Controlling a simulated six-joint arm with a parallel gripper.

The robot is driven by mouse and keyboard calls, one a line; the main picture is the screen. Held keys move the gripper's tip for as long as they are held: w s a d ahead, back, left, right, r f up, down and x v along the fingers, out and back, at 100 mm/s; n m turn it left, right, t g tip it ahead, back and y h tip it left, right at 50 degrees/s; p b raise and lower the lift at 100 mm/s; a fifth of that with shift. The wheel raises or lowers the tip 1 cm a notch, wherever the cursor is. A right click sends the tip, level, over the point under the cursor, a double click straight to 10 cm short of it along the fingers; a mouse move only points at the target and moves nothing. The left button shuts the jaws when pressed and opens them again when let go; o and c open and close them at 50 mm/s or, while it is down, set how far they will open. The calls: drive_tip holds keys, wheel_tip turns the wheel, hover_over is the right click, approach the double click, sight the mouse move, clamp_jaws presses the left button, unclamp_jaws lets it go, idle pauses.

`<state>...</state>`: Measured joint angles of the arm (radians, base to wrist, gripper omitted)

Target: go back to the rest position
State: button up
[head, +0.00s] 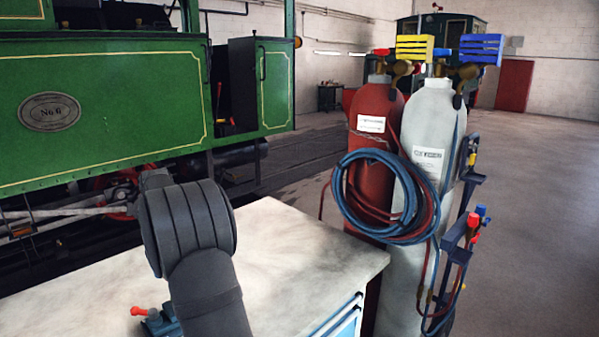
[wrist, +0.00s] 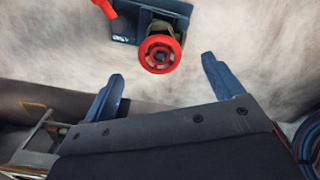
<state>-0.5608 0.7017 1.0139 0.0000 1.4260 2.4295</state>
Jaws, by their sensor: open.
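My gripper (wrist: 165,88) shows in the wrist view with its two blue-grey fingers spread apart and nothing between them. Ahead of the fingers is a red round handwheel (wrist: 160,53) on a dark blue fitting (wrist: 150,14), against the pale worktop. A red lever end shows beside it at the top left. In the head view my dark arm rises in front of the worktop (head: 290,250), and my gripper is not visible there. Part of a blue fitting with a red knob (head: 138,311) shows on the worktop left of my arm.
A red gas cylinder (head: 377,110) and a white one (head: 425,130) stand at the worktop's right end, with coiled blue and red hoses (head: 385,225) on them. A green steam tram (head: 110,110) stands behind on the left. Open floor (head: 540,200) lies to the right.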

drive_tip(key=shift+r, duration=0.3)
drive_tip(key=shift+f, duration=0.1)
wheel_tip(320, 180, down, 4)
drive_tip(key=shift+f, duration=0.45)
drive_tip(key=shift+n, duration=1.1)
